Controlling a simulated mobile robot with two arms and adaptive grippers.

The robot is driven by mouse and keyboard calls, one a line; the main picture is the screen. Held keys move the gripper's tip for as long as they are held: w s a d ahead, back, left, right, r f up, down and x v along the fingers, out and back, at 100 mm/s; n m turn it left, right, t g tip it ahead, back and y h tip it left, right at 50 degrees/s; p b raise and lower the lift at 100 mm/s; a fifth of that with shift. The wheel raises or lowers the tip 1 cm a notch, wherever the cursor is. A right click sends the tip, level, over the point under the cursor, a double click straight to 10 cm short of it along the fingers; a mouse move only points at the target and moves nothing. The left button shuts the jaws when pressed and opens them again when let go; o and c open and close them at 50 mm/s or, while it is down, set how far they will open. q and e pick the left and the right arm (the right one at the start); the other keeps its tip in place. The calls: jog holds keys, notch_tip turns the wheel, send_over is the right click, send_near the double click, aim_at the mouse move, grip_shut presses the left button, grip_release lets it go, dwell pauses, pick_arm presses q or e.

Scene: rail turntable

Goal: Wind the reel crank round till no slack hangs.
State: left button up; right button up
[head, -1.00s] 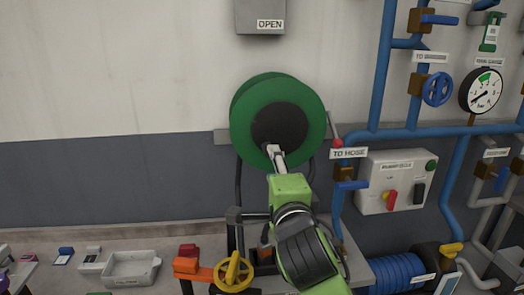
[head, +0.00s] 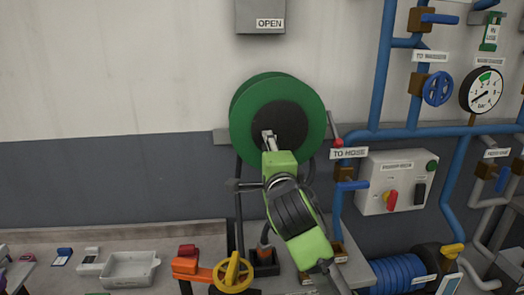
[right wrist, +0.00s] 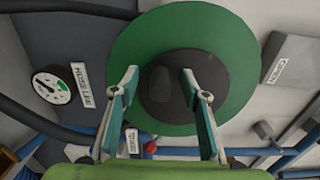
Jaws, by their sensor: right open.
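The green hose reel (head: 315,115) with its dark hub (head: 290,120) is on the wall; both show in the right wrist view, the reel (right wrist: 225,45) around the hub (right wrist: 215,75). My right gripper (head: 267,135) is in front of the hub's lower left. In the right wrist view my gripper (right wrist: 159,74) is open, its fingers apart on either side of a dark rounded knob (right wrist: 160,82), probably the crank handle. I cannot tell whether they touch it. Dark hose (head: 239,205) hangs below the reel's left side. My arm hides part of the area beneath.
A red-tipped lever (head: 337,142) is right of the reel above the TO HOSE label (head: 349,153). Blue pipes (head: 381,80) and a switch box (head: 398,180) are further right. A yellow handwheel (head: 232,271) and grey tray (head: 130,269) are below. The wall left of the reel is clear.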

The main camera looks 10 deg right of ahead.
grip_shut()
jog(key=shift+f, duration=0.1)
jog(key=shift+d+f, duration=0.25)
jog(key=shift+d, duration=0.05)
jog(key=shift+d+f, duration=0.1)
jog(key=shift+d, duration=0.35)
jog(key=shift+d+f+b, duration=0.3)
jog(key=shift+d, duration=0.05)
jog(key=shift+d, duration=0.15)
